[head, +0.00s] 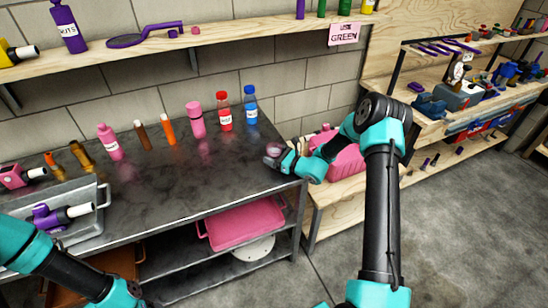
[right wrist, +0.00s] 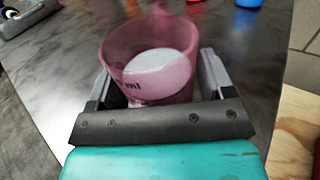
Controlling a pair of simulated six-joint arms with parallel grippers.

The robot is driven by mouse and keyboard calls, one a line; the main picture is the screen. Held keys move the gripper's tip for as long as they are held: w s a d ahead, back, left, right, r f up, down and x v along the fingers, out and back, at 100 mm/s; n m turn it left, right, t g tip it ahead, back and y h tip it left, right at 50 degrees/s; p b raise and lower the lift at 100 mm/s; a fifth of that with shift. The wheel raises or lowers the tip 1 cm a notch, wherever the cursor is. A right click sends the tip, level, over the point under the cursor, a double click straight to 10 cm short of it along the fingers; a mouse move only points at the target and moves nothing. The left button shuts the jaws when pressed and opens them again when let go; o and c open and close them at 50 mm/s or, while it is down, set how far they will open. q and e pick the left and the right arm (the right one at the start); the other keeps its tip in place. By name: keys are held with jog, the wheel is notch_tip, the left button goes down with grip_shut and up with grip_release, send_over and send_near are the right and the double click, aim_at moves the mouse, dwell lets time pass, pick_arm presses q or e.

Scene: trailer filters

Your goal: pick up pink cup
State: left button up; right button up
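The pink cup (right wrist: 150,75) is a translucent tumbler with dark "ml" lettering. In the right wrist view it stands open end up, with a pale round area inside. My right gripper (right wrist: 160,84) has one finger on each side of it. The fingers are very close to its walls, but I cannot tell whether they press on it. In the head view the cup (head: 272,149) is at the right end of the dark table, mostly behind my right gripper (head: 279,153). My left arm comes in at lower left; its fingers are out of view.
A row with a pink bottle (head: 108,142), a pink container (head: 196,119), a red bottle (head: 223,112) and a blue bottle (head: 251,105) stands along the back of the dark table (head: 190,185). A grey tray (head: 88,232) is at left. The table's middle is clear.

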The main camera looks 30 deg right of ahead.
aim_at(280, 151)
jog(key=c, duration=0.7)
jog(key=shift+c, duration=0.2)
jog(key=shift+r, duration=0.15)
jog(key=shift+r, duration=1.65)
jog(key=s+a+r, duration=0.1)
jog(key=s+a, duration=0.6)
jog(key=s, duration=0.7)
jog(key=shift+a+r, duration=0.15)
jog(key=shift+r, duration=0.05)
